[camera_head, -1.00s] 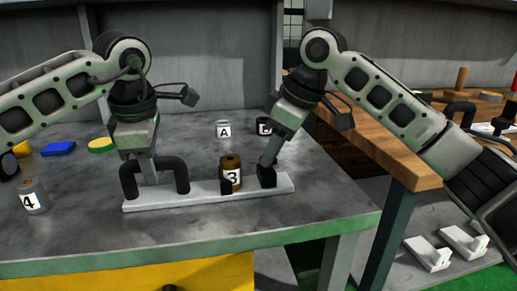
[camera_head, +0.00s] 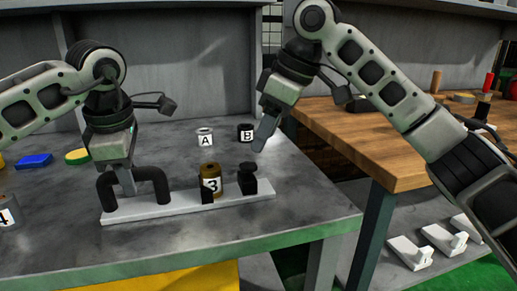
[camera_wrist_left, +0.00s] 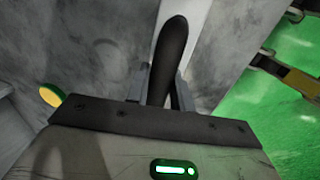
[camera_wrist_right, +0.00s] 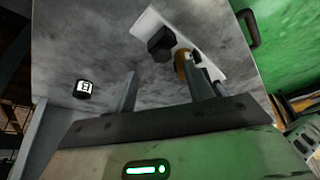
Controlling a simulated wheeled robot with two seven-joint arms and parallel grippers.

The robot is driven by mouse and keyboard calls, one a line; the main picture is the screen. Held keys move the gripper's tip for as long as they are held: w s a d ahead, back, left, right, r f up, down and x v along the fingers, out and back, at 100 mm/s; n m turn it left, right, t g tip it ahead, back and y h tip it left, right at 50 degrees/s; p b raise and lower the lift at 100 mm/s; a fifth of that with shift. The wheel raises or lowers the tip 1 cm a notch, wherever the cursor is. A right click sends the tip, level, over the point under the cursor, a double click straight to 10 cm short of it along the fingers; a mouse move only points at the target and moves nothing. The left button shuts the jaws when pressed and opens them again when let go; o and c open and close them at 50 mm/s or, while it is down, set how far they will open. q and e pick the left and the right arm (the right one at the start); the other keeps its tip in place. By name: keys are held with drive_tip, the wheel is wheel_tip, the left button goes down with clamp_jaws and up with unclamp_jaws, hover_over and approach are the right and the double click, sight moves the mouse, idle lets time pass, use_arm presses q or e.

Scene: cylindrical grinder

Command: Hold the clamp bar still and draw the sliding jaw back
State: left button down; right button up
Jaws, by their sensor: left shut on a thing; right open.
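The white clamp bar (camera_head: 150,211) lies on the grey table with a black arched handle (camera_head: 159,183) at its left end. My left gripper (camera_head: 128,184) is shut on the handle, which also shows between its fingers in the left wrist view (camera_wrist_left: 170,55). The black sliding jaw (camera_head: 248,182) is near the bar's right end. A brown cylinder marked 3 (camera_head: 210,172) stands beside the small fixed jaw (camera_head: 207,195), with a gap between it and the sliding jaw. My right gripper (camera_head: 263,136) is open and empty above the sliding jaw, apart from it.
Cylinders marked A (camera_head: 205,138) and B (camera_head: 245,133) stand behind the bar. A cylinder marked 4 (camera_head: 6,213) is at the left edge. Blue (camera_head: 34,161) and green-yellow (camera_head: 78,156) pieces lie at the back left. A wooden bench (camera_head: 390,150) stands to the right.

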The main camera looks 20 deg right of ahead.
drive_tip(key=v, duration=0.6)
drive_tip(key=shift+r, duration=0.25)
drive_tip(key=shift+d, duration=0.1)
use_arm(q)
drive_tip(key=c, duration=1.1)
unclamp_jaws()
drive_tip(key=shift+c, duration=0.2)
wheel_tip(320, 180, up, 12)
drive_tip(key=s, duration=0.2)
drive_tip(key=shift+s, duration=0.2)
drive_tip(key=shift+f, duration=0.15)
use_arm(e)
drive_tip(key=shift+s, duration=0.1)
